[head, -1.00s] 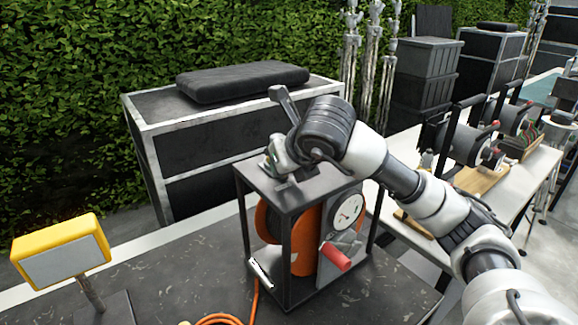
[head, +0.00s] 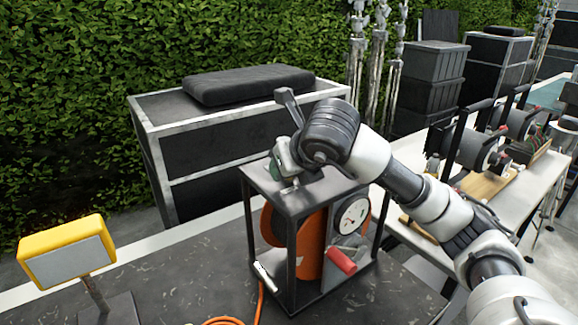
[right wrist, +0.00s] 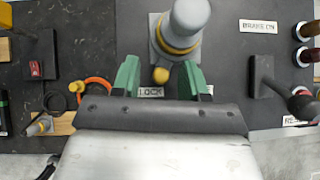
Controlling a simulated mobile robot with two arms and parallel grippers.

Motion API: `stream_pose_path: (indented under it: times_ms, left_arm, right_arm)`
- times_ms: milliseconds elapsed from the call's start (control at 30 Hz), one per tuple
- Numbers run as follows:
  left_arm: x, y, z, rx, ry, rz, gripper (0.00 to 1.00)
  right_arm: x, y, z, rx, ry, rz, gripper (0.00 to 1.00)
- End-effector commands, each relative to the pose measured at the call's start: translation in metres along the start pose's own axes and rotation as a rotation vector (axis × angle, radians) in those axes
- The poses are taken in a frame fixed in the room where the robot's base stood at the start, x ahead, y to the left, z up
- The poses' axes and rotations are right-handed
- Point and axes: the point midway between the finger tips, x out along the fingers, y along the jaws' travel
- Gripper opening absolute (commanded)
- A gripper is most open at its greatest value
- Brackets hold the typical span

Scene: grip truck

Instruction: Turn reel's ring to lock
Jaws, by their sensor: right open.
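The reel (head: 308,250) is an orange drum in a black box frame, with a gauge (head: 351,216) and a red handle (head: 341,261) on its side. My right gripper (right wrist: 162,68) is over the frame's top; its green fingers are open. My left gripper is out of view.
A black lever (right wrist: 262,76) stands by the BRAKE ON label (right wrist: 272,27), right of the fingers. A yellow lamp (head: 66,250) stands at the table's left. An orange cable (head: 232,321) lies in front. A white table (head: 520,190) with more reels is at right.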

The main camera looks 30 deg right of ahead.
Motion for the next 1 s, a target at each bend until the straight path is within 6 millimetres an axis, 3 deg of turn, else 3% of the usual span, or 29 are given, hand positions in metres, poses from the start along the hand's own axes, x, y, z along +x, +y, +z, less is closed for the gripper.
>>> stream_pose_path:
  times_ms: [167, 400, 600, 1000]
  left_arm:
    - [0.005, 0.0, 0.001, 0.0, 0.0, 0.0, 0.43]
    - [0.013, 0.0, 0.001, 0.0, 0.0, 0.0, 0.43]
    - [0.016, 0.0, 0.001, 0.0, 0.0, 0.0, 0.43]
    - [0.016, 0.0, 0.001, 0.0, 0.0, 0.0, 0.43]
  right_arm:
    - [-0.018, 0.0, 0.0, -0.001, -0.006, 0.001, 0.44]
    - [-0.068, 0.001, 0.001, -0.001, -0.009, 0.001, 0.44]
    - [-0.098, 0.001, 0.001, -0.001, -0.006, 0.001, 0.44]
    - [-0.107, 0.001, 0.001, 0.0, -0.002, 0.001, 0.44]
